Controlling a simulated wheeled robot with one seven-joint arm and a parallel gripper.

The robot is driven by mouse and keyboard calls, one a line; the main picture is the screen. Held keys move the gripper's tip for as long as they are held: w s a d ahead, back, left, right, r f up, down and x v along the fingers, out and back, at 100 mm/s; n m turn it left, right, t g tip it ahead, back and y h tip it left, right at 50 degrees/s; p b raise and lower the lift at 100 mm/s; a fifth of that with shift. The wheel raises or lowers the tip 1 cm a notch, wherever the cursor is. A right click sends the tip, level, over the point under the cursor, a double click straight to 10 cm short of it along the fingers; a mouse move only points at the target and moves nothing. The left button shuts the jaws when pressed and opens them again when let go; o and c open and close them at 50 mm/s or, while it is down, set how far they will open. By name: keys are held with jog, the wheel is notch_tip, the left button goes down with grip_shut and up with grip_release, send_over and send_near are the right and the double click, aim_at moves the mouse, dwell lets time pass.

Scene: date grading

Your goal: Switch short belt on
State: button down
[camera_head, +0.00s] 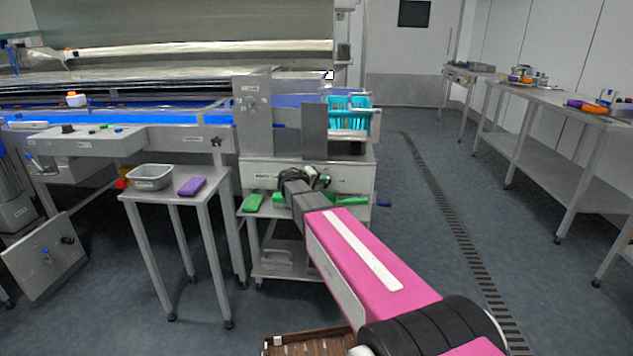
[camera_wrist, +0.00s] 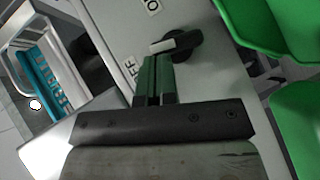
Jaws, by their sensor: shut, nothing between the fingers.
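The switch is a black rotary knob (camera_wrist: 188,46) with a pale pointer bar, on a grey panel in the wrist view. A partly cut label starting with "O" (camera_wrist: 152,5) lies above it, and a partly hidden label ending in "FF" (camera_wrist: 131,68) lies below left. The bar points left, between the labels; I cannot tell its exact setting. My gripper (camera_wrist: 158,62) is shut and empty, its green fingertips close by the knob. I cannot tell whether they touch. In the head view my gripper (camera_head: 308,178) is at the front of the grey machine housing (camera_head: 262,176) and largely hides the switch.
Green scoop-like items (camera_head: 254,203) lie on the shelf below the panel. A teal basket (camera_head: 348,116) stands above right. Floor at right is clear.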

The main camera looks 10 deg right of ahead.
jog(key=d+m+y, duration=0.1)
jog(key=y, duration=0.1)
jog(key=m+y, duration=0.2)
jog(key=d+m+y, duration=0.1)
jog(key=y, duration=0.2)
jog(key=shift+s+d+r, duration=0.35)
jog(key=shift+r, duration=0.8)
jog(key=shift+r, duration=0.6)
notch_tip(320, 180, up, 3)
jog(key=shift+f, duration=0.2)
jog(key=s+a+r, duration=0.1)
jog(key=s+r, duration=0.5)
jog(key=r, duration=0.1)
jog(key=shift+s+a+r, duration=0.15)
jog(key=shift+s+a, duration=0.25)
